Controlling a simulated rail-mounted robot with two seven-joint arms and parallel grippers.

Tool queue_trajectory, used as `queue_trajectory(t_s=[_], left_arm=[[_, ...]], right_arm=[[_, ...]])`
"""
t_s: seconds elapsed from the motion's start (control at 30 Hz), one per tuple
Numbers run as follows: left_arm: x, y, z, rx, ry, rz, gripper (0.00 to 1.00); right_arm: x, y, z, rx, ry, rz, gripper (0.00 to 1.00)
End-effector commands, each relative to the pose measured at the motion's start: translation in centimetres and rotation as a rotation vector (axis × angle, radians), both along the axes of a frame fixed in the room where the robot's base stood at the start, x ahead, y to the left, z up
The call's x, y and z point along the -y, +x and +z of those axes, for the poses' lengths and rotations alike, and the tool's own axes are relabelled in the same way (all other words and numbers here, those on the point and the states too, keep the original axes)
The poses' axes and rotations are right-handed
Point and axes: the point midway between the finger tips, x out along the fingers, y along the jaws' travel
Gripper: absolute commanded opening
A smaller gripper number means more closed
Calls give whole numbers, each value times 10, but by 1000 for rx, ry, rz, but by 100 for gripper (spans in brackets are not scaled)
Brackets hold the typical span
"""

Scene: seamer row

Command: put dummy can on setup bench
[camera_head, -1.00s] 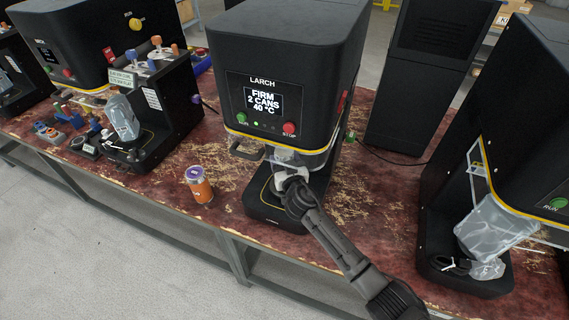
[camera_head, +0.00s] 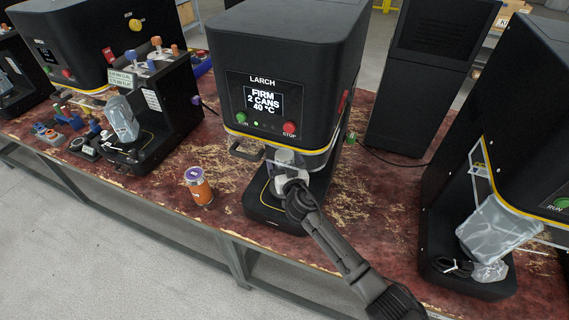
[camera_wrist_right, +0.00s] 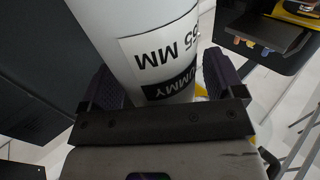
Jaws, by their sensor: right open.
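The dummy can is a white cylinder (camera_wrist_right: 130,22) with a label reading "65 MM" and "DUMMY". It fills the space between the two dark fingers of my right gripper (camera_wrist_right: 162,85) in the right wrist view. The fingers are open, one on each side of the can; I cannot tell whether either touches it. In the head view the right gripper (camera_head: 291,181) is at the front of the LARCH machine (camera_head: 285,80), with the white can (camera_head: 284,157) just beyond it, partly hidden. My left gripper is not in view. I cannot tell which surface is the setup bench.
An orange can with a purple top (camera_head: 199,187) stands on the worn red table (camera_head: 180,165), left of the LARCH machine. Another black machine (camera_head: 500,130) with clear plastic bags stands at right. A fixture with coloured knobs (camera_head: 150,100) is at left.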

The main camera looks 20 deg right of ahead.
Motion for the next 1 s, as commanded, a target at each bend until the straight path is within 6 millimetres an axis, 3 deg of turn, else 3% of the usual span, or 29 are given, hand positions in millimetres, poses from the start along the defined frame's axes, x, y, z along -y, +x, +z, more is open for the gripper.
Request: queue_trajectory(t_s=[0.3,0.8,1.0], left_arm=[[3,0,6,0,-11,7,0],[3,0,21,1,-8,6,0],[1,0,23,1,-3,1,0]], right_arm=[[0,-3,1,-1,-2,0,87],[-5,-98,2,-1,3,1,87],[-7,-124,2,-1,2,0,87]])
